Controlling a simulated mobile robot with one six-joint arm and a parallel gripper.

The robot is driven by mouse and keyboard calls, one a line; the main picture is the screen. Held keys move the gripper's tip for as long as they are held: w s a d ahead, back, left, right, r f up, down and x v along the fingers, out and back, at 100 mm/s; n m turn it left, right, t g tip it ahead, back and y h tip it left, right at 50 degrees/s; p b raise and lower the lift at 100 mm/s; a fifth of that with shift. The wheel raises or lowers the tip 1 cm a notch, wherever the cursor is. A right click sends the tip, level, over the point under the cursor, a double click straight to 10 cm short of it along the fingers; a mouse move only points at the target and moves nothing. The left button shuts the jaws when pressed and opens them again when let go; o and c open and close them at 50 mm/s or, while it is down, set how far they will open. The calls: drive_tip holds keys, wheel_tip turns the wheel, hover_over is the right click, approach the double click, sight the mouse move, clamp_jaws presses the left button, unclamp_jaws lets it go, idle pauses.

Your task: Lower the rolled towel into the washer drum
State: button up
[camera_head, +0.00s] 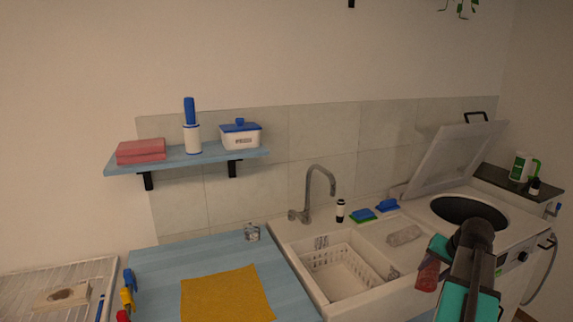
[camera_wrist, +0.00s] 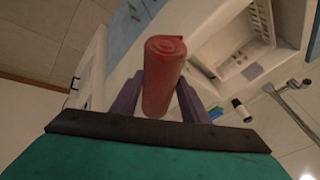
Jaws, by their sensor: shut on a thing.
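The rolled towel (camera_wrist: 163,80) is red, with its spiral end showing in the wrist view. My gripper (camera_wrist: 158,97) is shut on it, one purple finger on each side. In the head view the red towel (camera_head: 428,272) hangs at the left of my teal and black arm, over the front right part of the sink counter. The washer (camera_head: 520,222) stands at the right with its lid (camera_head: 452,155) raised. Its drum opening (camera_head: 468,212) is a dark oval, partly covered by my arm. The towel is to the left of and nearer than the opening.
A sink with a white basket (camera_head: 343,272) and a faucet (camera_head: 318,190) lies left of the washer. Sponges (camera_head: 363,215) and a small bottle (camera_head: 340,210) stand behind it. A yellow cloth (camera_head: 227,297) lies on the blue counter.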

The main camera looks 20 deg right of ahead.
drive_tip(key=w+a+r+n+y, duration=0.1)
drive_tip(key=w+a+r+n, duration=0.15)
drive_tip(key=w+a, duration=0.85)
drive_tip(key=w+a+r+n+y, duration=0.1)
drive_tip(key=w+a+n+y, duration=0.15)
drive_tip(key=w+a, duration=0.8)
drive_tip(key=w+a+r+n+g+y, duration=0.1)
drive_tip(key=a+n, duration=0.6)
drive_tip(key=a, duration=2.5)
wheel_tip(320, 180, up, 2)
drive_tip(key=shift+w+r+y, duration=0.15)
drive_tip(key=shift+r+y, duration=0.05)
drive_tip(key=shift+y, duration=0.45)
drive_tip(key=shift+a, duration=0.1)
drive_tip(key=s, duration=0.3)
drive_tip(key=shift+s, duration=0.25)
